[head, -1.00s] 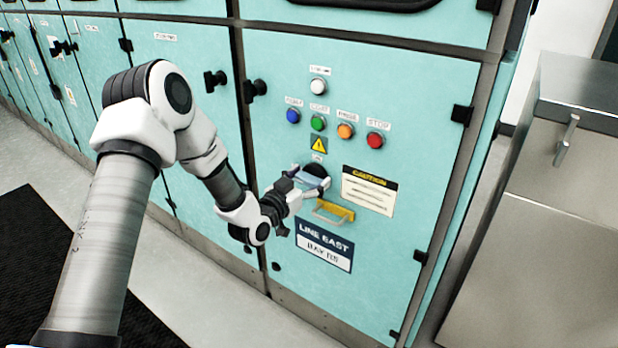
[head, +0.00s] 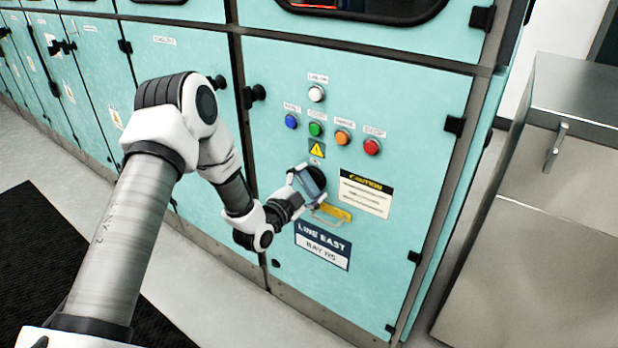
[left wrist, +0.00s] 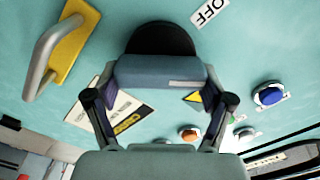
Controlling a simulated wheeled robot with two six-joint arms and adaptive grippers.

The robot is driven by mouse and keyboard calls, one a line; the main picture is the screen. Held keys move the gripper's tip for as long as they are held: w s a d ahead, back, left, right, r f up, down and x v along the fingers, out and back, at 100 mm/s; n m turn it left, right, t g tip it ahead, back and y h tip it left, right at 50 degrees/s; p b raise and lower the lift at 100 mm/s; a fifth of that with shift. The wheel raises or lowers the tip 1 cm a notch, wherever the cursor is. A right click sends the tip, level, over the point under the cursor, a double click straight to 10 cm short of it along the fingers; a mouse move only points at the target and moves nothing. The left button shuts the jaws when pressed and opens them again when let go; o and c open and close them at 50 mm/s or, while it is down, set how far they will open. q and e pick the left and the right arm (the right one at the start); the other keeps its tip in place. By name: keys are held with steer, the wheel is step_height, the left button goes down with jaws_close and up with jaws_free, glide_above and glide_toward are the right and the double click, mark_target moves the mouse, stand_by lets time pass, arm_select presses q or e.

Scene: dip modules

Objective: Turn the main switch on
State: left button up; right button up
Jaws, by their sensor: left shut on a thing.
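The main switch is a rotary knob with a blue-grey grip bar (head: 313,181) on a round black base, low on the teal cabinet door. It also shows in the left wrist view, with the grip bar (left wrist: 160,72) in front of the black base (left wrist: 160,38). My left gripper (head: 308,184) is shut on the grip bar, with one finger at each end in the left wrist view (left wrist: 160,100). The bar stands steeply tilted in the head view. An OFF label (left wrist: 210,13) shows beside the base. My right gripper is not in view.
A yellow plate with a metal handle (head: 332,213) sits just below the switch. Blue (head: 291,121), green (head: 315,129), orange (head: 342,138), red (head: 372,147) and white (head: 316,94) buttons are above. A steel cabinet (head: 535,240) stands at the right.

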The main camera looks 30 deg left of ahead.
arm_select(q)
steer(key=m+p, duration=0.3)
steer(key=m, duration=0.2)
steer(key=shift+d+f+m, duration=0.1)
steer(key=shift+d+m, duration=0.05)
steer(key=shift+m, duration=0.15)
steer(key=shift+f+m+p, duration=0.25)
steer(key=shift+m+p, duration=0.45)
steer(key=shift+m, duration=0.7)
steer(key=o, duration=1)
steer(key=shift+o, duration=0.2)
steer(key=s, duration=1.2)
steer(key=shift+a, duration=0.45)
steer(key=shift+f, duration=0.1)
